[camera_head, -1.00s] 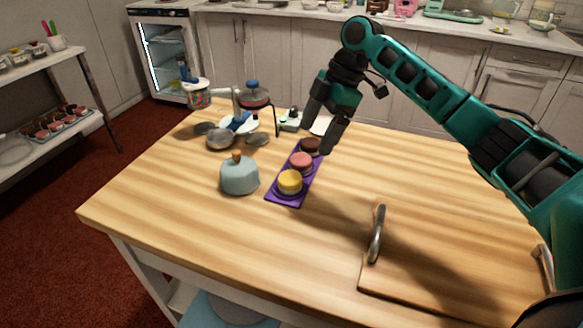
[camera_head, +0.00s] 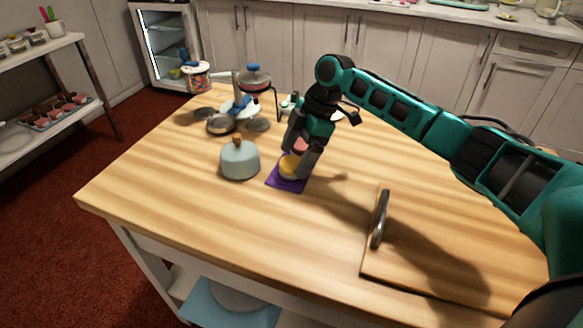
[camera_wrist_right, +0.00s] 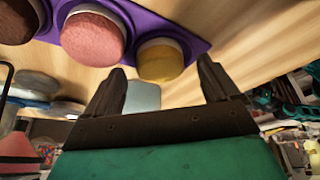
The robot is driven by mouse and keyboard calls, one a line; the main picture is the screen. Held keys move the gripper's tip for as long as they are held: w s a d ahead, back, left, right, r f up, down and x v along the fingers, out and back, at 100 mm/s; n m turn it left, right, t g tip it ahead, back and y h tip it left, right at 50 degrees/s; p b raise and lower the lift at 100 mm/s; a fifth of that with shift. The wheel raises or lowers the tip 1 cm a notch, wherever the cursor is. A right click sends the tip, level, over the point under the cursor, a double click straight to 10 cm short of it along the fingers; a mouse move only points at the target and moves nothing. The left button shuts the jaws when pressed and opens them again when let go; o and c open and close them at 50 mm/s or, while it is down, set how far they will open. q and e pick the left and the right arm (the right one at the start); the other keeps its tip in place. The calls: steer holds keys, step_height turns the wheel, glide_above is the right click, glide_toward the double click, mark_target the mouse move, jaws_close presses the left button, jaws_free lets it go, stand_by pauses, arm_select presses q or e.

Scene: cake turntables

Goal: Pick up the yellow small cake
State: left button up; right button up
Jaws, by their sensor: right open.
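The yellow small cake (camera_head: 289,166) sits at the near end of a purple tray (camera_head: 284,184) on the wooden table. A pink cake (camera_head: 300,146) is behind it, partly hidden by my gripper. In the right wrist view the yellow cake (camera_wrist_right: 160,60) is beyond the fingertips, between the two fingers' directions, with the pink cake (camera_wrist_right: 92,38) and a dark brown cake (camera_wrist_right: 18,20) to its left. My right gripper (camera_head: 298,162) is open and empty, above and close to the yellow cake; whether a finger touches it cannot be told. My left gripper is not in view.
A pale blue dome with a wooden knob (camera_head: 240,160) stands left of the tray. Turntables and pans (camera_head: 221,124) stand at the back left. The front of the table is clear.

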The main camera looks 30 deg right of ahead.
steer(key=shift+a+f, duration=0.2)
steer(key=shift+f, duration=0.4)
steer(key=shift+c, duration=0.3)
steer(key=c, duration=1.1)
